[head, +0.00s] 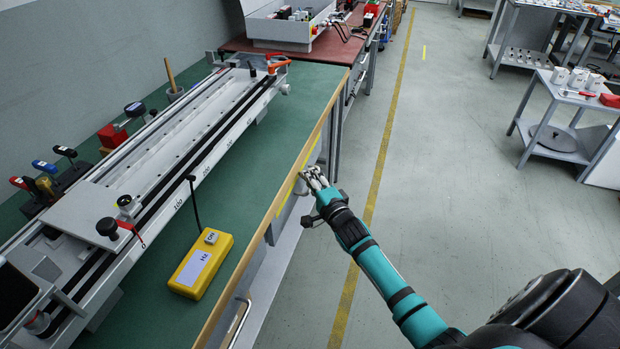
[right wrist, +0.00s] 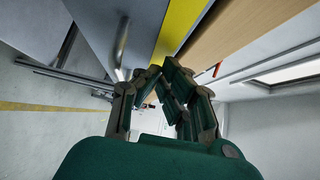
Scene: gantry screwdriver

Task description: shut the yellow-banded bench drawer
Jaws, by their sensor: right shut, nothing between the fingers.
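The yellow-banded drawer shows in the head view as a yellow strip (head: 298,176) just below the wooden front edge of the green bench. In the right wrist view its yellow band (right wrist: 181,24) runs beside the wood, with a grey front and a metal handle (right wrist: 122,43) to its left. My right gripper (head: 309,174) is shut and empty, right at the drawer front; it also shows in the right wrist view (right wrist: 156,72), its fingertips close to the band. I cannot tell whether they touch. How far the drawer stands out is unclear. My left gripper is not in view.
The green bench top (head: 305,95) carries a long rail fixture (head: 190,135) and a yellow control box (head: 202,264). Another handle (head: 240,322) is on the bench front nearer me. The grey floor (head: 440,170) to the right is clear.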

